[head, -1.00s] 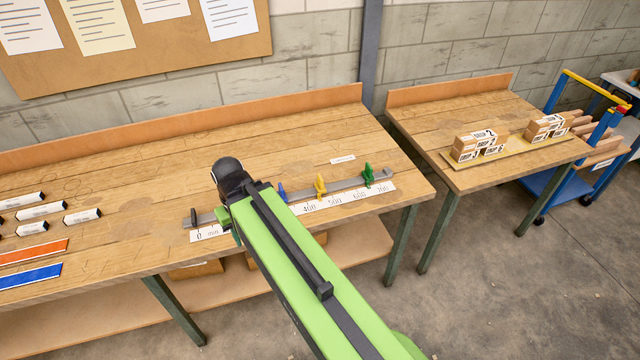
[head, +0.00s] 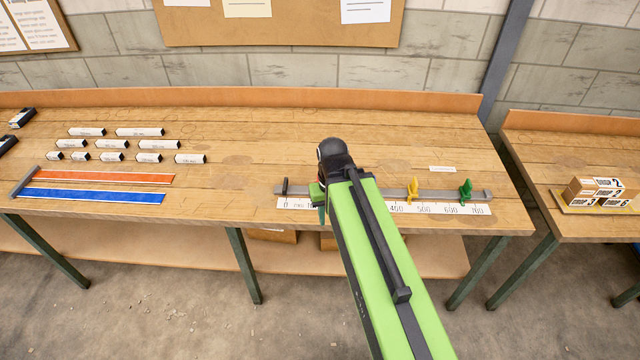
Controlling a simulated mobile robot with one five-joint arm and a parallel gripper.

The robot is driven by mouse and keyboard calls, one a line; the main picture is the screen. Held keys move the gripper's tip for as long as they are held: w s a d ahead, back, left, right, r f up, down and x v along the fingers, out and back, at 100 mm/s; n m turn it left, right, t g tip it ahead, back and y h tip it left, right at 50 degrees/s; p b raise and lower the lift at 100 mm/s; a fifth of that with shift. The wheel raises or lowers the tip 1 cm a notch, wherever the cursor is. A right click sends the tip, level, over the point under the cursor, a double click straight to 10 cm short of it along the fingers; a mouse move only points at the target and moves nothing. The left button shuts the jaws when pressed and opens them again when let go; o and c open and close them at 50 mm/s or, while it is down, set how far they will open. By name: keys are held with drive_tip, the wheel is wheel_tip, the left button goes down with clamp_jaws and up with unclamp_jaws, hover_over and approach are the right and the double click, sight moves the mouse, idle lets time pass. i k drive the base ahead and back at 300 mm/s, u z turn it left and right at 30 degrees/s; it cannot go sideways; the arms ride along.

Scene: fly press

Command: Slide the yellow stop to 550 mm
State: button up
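The yellow stop (head: 413,190) stands upright on the grey rail (head: 440,193), above the white scale (head: 437,209). A green stop (head: 466,190) is further right on the rail, near 600 to 700. My gripper (head: 320,204) is at the left part of the rail, near the 100 mark, well left of the yellow stop. My arm covers the middle of the scale, and a blue stop is hidden behind it. The fingertips are mostly hidden, so I cannot tell their opening.
A dark end block (head: 285,186) stands at the rail's left end. A small white label (head: 442,169) lies behind the rail. Several labelled blocks (head: 138,132), an orange strip (head: 103,178) and a blue strip (head: 93,196) lie at left.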

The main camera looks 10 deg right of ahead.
sight(413, 187)
drive_tip(key=z, duration=0.85)
drive_tip(key=k, duration=1.4)
drive_tip(key=u, duration=0.55)
drive_tip(key=i, duration=1.35)
drive_tip(key=u, duration=0.5)
